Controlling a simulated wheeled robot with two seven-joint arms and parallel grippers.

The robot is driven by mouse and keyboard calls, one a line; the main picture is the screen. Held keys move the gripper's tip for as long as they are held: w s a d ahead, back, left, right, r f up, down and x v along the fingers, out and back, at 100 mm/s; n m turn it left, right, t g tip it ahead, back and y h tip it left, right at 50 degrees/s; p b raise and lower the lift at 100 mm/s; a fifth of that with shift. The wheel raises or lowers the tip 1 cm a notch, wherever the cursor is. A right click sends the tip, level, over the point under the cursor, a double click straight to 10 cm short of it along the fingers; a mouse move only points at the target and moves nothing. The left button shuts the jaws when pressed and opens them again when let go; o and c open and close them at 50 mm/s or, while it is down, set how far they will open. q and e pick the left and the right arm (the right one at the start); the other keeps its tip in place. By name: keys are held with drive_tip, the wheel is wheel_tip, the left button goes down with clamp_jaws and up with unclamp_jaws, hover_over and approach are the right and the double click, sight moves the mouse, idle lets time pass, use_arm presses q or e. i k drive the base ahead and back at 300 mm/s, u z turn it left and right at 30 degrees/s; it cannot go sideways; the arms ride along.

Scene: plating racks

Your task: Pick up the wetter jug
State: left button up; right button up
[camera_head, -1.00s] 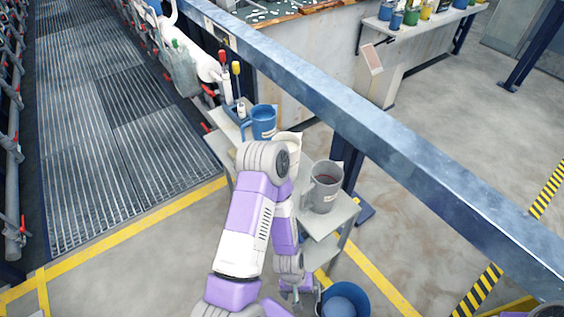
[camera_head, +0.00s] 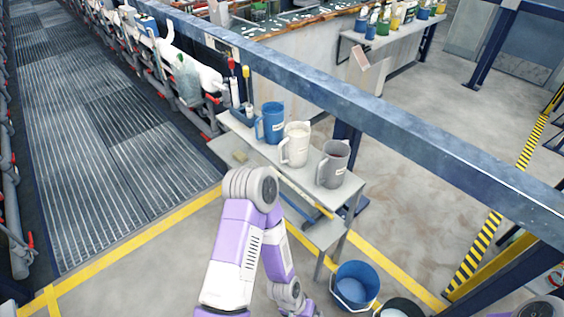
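Three jugs stand upright in a row on a small grey stand: a blue jug (camera_head: 274,123) at the left, a cream jug (camera_head: 296,145) in the middle and a grey jug (camera_head: 333,165) at the right. Each has a small label too small to read, so I cannot tell which is the wetter jug. My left arm bends up in front of the stand and down again. My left gripper (camera_head: 306,309) is at the bottom edge, below and apart from the jugs, partly cut off. Only a bit of my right arm shows in the bottom right corner.
The grey stand (camera_head: 345,192) has a lower shelf. A blue bucket (camera_head: 354,287) stands on the floor beside it, with another container (camera_head: 401,308) to its right. A blue steel beam (camera_head: 390,125) runs behind the jugs. Bottles with red and yellow tops (camera_head: 240,85) stand left of the jugs.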

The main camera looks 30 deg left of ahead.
sight(297, 133)
drive_tip(key=k, duration=0.25)
drive_tip(key=z, duration=0.9)
drive_tip(key=i, duration=0.7)
drive_tip(key=u, duration=2.2)
